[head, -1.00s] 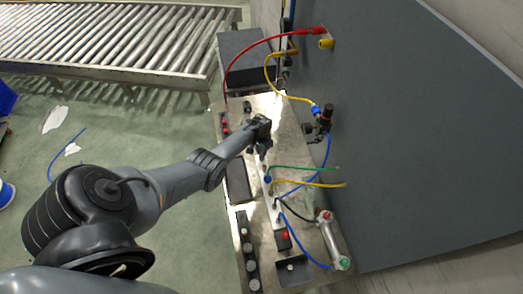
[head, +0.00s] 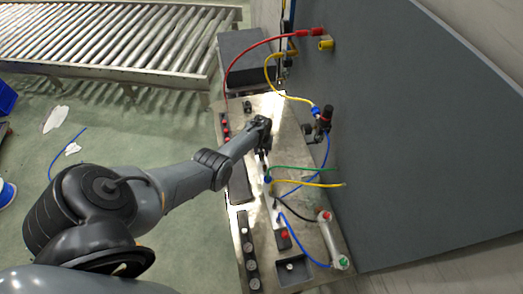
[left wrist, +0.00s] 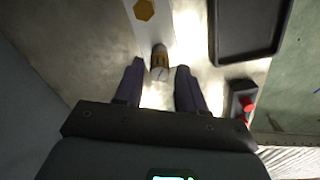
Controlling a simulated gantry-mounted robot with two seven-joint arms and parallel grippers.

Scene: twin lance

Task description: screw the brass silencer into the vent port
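My left gripper (head: 264,151) is over the bench, at the upper end of the pale manifold strip (head: 268,188). In the left wrist view, its two dark fingers (left wrist: 159,76) are apart. A small cylinder with a brass-coloured body and pale end (left wrist: 159,62), apparently the silencer, shows between the fingertips, with a gap on both sides. I cannot tell how deep it sits between them. A brass hexagonal piece (left wrist: 144,10) is on the pale strip beyond it; I cannot tell whether this is the vent port. The silencer cannot be made out in the head view. My right gripper is not in view.
Green, yellow and blue hoses (head: 308,184) run close to the strip. A black tray (left wrist: 213,40) and red buttons (left wrist: 247,103) lie to one side. A regulator (head: 326,117) and a cylinder (head: 333,241) stand near the grey panel (head: 430,140).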

